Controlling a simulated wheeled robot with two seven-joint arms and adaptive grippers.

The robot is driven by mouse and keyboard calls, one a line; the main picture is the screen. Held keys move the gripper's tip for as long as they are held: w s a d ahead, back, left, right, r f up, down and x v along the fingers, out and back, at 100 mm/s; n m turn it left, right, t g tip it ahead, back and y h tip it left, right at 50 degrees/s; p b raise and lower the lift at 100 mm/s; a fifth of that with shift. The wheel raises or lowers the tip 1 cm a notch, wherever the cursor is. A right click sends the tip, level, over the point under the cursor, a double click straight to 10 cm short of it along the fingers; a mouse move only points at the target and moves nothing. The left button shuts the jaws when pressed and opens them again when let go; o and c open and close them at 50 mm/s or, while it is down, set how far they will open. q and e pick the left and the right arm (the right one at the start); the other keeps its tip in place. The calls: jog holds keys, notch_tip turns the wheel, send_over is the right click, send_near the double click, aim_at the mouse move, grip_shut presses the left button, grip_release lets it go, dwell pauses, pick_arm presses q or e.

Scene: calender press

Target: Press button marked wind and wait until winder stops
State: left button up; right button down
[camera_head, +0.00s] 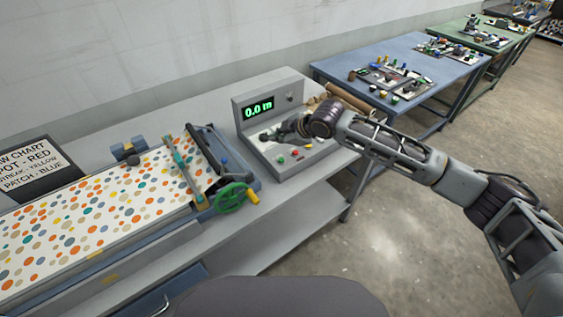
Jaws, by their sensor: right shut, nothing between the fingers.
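A grey control box (277,169) stands on the bench with a green display (258,109) reading "0.0 m". My right gripper (268,136) is shut and empty over the panel's upper left part. It hides part of the panel, and I cannot tell whether it touches a button. My left gripper is not in view.
Left of the box lies a spotted sheet (95,215) on a long table, with a green handwheel (231,198) at its end. A chart sign (35,165) stands at the far left. A blue table (400,62) with small parts stands behind right. The floor at right is clear.

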jog(key=b, duration=0.4)
send_over(280, 161)
jog(key=shift+a+f, duration=0.1)
jog(key=shift+f, duration=2.1)
jog(key=shift+f+b, duration=0.35)
jog(key=shift+f, duration=0.8)
jog(key=shift+f, duration=0.35)
jog(key=shift+f+p, duration=0.3)
jog(key=shift+f, duration=0.15)
dwell(0.3)
jog(key=shift+r, duration=0.1)
jog(key=shift+r+p, duration=0.75)
jog(key=shift+p, duration=0.2)
